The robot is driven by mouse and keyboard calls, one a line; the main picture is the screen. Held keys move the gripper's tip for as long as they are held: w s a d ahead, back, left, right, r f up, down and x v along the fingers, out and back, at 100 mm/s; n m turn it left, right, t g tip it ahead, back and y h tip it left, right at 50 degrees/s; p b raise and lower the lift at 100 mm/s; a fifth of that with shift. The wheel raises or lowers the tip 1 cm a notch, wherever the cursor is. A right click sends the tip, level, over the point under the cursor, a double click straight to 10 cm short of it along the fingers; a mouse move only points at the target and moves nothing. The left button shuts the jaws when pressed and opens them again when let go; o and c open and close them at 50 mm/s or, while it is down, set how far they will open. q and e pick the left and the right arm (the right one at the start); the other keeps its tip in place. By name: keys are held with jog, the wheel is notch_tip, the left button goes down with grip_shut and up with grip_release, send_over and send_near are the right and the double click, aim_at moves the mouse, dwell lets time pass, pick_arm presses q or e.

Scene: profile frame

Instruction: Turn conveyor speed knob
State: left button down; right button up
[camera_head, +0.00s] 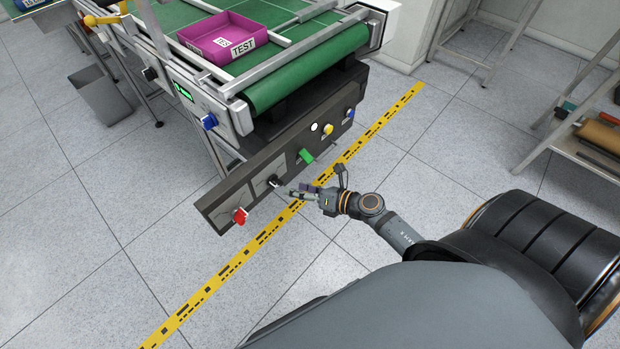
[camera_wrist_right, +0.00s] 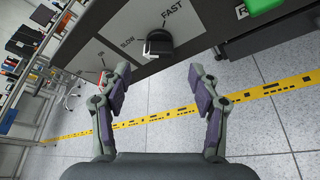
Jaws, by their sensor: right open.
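The black conveyor speed knob (camera_head: 274,181) sits on the dark control panel (camera_head: 230,192) at the front of the conveyor. In the right wrist view the knob (camera_wrist_right: 158,43) shows between the labels SLOW and FAST. My right gripper (camera_head: 293,192) is just in front of the panel, close to the knob. In the wrist view its two fingers (camera_wrist_right: 156,86) are open and apart, with the knob beyond and between them, and nothing is held. I cannot tell from these views whether a fingertip touches the panel. My left gripper is not in view.
A red knob (camera_head: 239,216) and a green knob (camera_head: 305,156) flank the speed knob on the panel. A blue knob (camera_head: 209,122) is on the conveyor's side. A purple TEST bin (camera_head: 240,30) rests on the green belt (camera_head: 310,65). A yellow striped line (camera_head: 210,290) crosses the floor.

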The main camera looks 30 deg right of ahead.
jog(key=v, duration=0.5)
jog(key=shift+s+d+r, duration=0.1)
jog(key=shift+s+r, duration=0.05)
jog(key=shift+s, duration=0.1)
